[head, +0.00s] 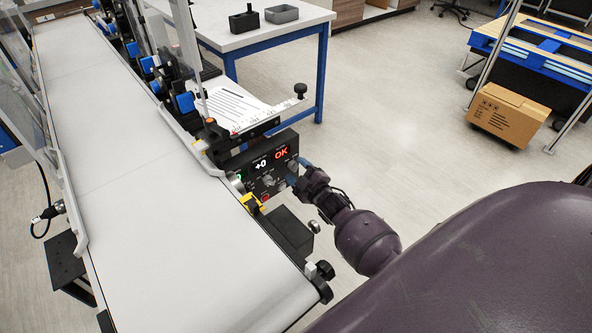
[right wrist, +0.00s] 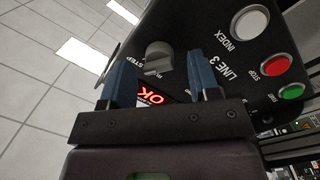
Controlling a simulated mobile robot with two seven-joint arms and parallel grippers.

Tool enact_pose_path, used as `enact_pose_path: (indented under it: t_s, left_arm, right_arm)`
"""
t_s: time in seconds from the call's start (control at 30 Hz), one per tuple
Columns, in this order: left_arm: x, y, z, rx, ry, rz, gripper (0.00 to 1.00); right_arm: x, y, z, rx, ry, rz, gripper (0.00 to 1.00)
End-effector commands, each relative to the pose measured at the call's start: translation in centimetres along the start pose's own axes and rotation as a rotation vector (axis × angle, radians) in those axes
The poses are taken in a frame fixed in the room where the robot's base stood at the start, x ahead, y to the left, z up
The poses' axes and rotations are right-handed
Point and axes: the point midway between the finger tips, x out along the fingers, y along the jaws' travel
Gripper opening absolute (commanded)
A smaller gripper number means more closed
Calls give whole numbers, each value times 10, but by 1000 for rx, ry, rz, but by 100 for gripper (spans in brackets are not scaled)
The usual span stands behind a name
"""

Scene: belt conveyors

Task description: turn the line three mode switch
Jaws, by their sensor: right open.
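The line three control panel (head: 262,163) is a black box at the side of the belt. It shows "+0" and a red "OK". The right wrist view shows its "LINE 3" lettering and a grey rotary switch (right wrist: 158,56), with "STEP" lettered beside it. My right gripper (head: 298,172) is at the panel's right side. Its blue fingers (right wrist: 160,66) are open, and the grey switch appears between and just beyond their tips. I cannot tell whether they touch it. The fingers partly cover the panel's face. My left gripper is not in view.
A white INDEX button (right wrist: 250,22), red STOP button (right wrist: 275,65) and green button (right wrist: 291,91) sit near the switch. The white conveyor belt (head: 130,165) runs along the left. A table (head: 235,38) stands behind; open floor lies right of the panel.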

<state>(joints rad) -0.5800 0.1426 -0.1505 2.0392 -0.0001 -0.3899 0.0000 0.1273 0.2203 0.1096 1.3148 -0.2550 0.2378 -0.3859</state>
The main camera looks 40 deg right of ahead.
Motion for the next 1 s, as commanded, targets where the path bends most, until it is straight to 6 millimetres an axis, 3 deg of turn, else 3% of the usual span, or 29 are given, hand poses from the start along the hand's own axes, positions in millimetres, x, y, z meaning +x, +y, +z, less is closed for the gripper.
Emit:
enact_pose_path:
  t_s: [0.43,0.73,1.0]
  left_arm:
    - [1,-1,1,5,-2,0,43]
    - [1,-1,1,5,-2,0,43]
    - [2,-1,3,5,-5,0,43]
  right_arm:
    - [8,0,0,0,0,0,54]
    - [8,0,0,1,0,0,9]
    - [7,-1,0,-26,1,2,9]
